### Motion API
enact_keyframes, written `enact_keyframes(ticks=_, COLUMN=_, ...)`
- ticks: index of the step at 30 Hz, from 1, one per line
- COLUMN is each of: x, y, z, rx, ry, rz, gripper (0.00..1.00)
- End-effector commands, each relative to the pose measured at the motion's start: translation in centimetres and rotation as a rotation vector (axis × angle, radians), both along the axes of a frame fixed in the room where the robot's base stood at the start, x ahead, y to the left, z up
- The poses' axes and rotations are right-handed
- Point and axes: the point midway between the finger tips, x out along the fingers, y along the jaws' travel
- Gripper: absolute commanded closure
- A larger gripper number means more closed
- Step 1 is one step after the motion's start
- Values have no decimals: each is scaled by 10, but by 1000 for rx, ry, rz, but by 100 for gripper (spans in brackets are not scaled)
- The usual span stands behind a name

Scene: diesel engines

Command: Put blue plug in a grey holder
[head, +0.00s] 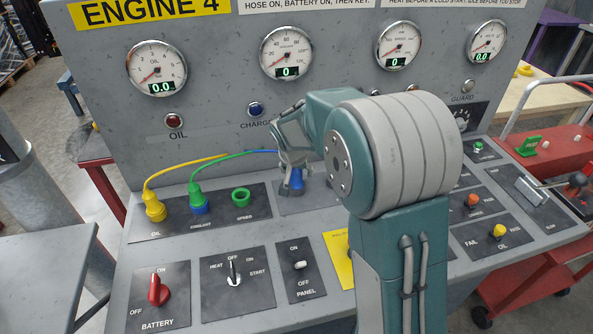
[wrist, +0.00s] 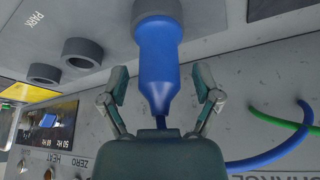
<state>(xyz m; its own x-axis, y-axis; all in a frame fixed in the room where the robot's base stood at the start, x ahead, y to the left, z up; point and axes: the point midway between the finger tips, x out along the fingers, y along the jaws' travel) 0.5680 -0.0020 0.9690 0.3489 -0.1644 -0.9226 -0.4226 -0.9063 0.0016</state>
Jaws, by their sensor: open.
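The blue plug (wrist: 158,55) fills the upper middle of the wrist view, between the two fingers of my gripper (wrist: 161,80). Its wide end is at a grey holder (wrist: 160,8) and appears seated in it. The fingers are spread, with a gap on each side of the plug. Two more grey holders, one nearer (wrist: 83,52) and one farther (wrist: 45,73), stand empty on the left. In the head view the blue plug (head: 297,179) shows below my gripper (head: 291,172), over the park panel; my arm hides part of that panel.
A yellow plug (head: 154,207) and a green plug (head: 196,192) with cables stand at the left, the green one over a blue socket (head: 200,208). An empty green socket (head: 241,196) is beside them. Gauges line the upright panel; switches and a red battery knob (head: 158,290) are in front.

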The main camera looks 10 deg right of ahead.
Motion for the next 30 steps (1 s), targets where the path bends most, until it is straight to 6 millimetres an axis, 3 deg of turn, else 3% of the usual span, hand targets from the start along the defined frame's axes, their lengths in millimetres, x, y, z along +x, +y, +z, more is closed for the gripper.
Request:
enact_keyframes(ticks=7, x=-4, y=3, z=13, rx=0, ry=-3, rz=1, gripper=18)
enact_keyframes(ticks=21, x=-35, y=18, z=96, rx=0, ry=-2, rz=1, gripper=18)
enact_keyframes(ticks=30, x=-41, y=21, z=109, rx=0, ry=1, rz=0, gripper=18)
